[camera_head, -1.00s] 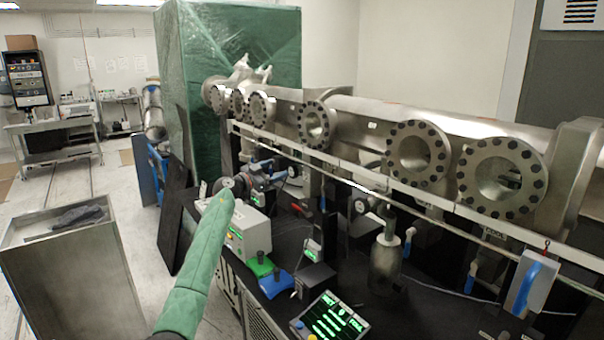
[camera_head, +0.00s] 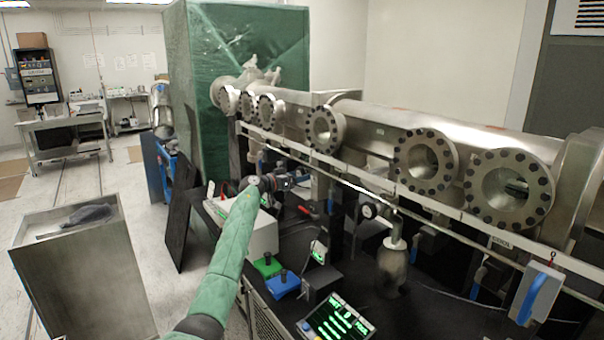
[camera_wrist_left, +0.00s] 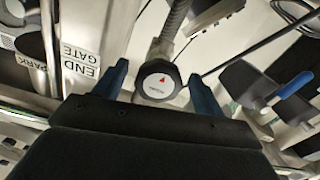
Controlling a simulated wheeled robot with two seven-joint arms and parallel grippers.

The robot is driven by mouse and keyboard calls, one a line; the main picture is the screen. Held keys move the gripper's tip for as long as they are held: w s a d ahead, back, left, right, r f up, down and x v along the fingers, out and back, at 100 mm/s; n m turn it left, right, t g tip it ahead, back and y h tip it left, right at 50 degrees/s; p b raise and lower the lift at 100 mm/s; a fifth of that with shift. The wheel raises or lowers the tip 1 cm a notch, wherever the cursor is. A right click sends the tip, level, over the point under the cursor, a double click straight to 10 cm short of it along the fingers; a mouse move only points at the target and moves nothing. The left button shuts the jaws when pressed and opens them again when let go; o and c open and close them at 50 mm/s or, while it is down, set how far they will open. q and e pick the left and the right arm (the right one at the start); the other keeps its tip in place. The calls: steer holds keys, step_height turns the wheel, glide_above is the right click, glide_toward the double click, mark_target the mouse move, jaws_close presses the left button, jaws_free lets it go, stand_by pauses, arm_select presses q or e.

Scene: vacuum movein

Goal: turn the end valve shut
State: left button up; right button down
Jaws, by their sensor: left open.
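My left arm reaches in from the left in the head view, in a green sleeve, and ends at a dark gripper (camera_head: 298,181) below the pipe's flanges. In the left wrist view my left gripper (camera_wrist_left: 158,76) is open, with one blue finger on each side of a round dark knob (camera_wrist_left: 158,86). A label (camera_wrist_left: 79,62) reading END GATE is left of the knob. I cannot tell whether the fingers touch the knob. It cannot be made out in the head view.
A large steel pipe with flanges (camera_head: 326,129) runs above the bench, with a rail (camera_head: 385,185) in front. A gauge (camera_head: 368,211), control boxes (camera_head: 283,283) and a lit screen (camera_head: 337,318) stand nearby.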

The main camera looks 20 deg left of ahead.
arm_select(q)
steer(key=shift+w+d, duration=0.4)
steer(key=shift+w, duration=0.2)
arm_select(e)
steer(key=shift+s+d+f, duration=0.1)
steer(key=shift+s+f, duration=0.1)
steer(key=shift+s, duration=0.5)
arm_select(q)
steer(key=shift+c, duration=0.4)
steer(key=c, duration=0.9)
arm_select(e)
steer(key=shift+d, duration=0.1)
